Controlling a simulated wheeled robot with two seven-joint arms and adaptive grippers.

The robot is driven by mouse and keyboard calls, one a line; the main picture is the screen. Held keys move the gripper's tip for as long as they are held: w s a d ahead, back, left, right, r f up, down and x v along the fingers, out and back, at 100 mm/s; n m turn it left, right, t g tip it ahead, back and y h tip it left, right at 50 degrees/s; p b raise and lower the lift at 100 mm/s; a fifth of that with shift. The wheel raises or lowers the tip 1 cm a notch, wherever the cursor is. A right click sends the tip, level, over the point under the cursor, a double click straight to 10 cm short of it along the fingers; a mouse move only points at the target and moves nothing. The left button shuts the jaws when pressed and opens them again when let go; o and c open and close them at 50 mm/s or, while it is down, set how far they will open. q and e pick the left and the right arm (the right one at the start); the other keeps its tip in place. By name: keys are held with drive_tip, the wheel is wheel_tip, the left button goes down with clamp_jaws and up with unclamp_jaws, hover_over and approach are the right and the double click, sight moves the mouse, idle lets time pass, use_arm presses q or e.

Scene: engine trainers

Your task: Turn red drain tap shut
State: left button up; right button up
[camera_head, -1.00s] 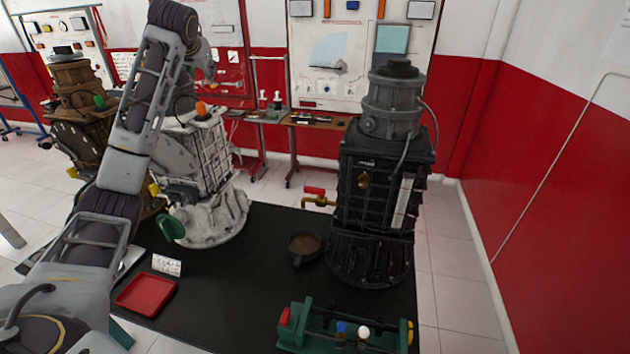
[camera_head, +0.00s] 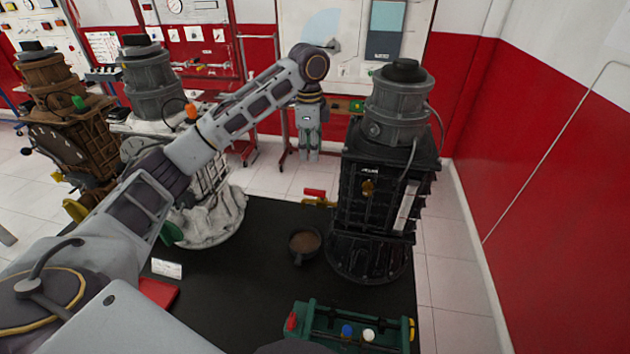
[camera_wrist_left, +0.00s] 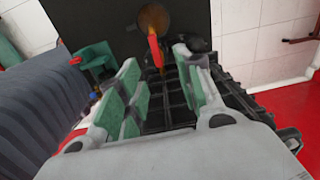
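The red drain tap handle (camera_head: 314,193) sits on a brass tap (camera_head: 322,203) that sticks out from the left side of the black engine (camera_head: 375,185). My left gripper (camera_head: 308,157) hangs fingers down, above and behind the tap in the head view, apart from it. In the left wrist view my left gripper (camera_wrist_left: 161,72) is open, with green pads on its fingers. There the red handle (camera_wrist_left: 155,48) shows between and beyond the fingertips, with no contact visible. My right gripper is not in view.
A brown-filled cup (camera_head: 304,242) stands on the black table (camera_head: 255,275) left of the black engine. A green fixture (camera_head: 312,318) with coloured knobs is at the front. A white engine (camera_head: 212,210) stands left. A red tray (camera_head: 158,291) is partly hidden by my arm.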

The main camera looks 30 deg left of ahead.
use_arm(q)
drive_tip(key=shift+s+d+f+m, duration=0.25)
drive_tip(key=shift+d+m, duration=0.05)
drive_tip(key=shift+d, duration=0.1)
drive_tip(key=shift+f, duration=0.1)
hover_over(313, 190)
drive_tip(key=shift+f+b, duration=0.45)
drive_tip(key=shift+f, duration=2.15)
drive_tip(key=shift+f+p, duration=0.7)
drive_tip(key=shift+f, duration=3.4)
clamp_jaws()
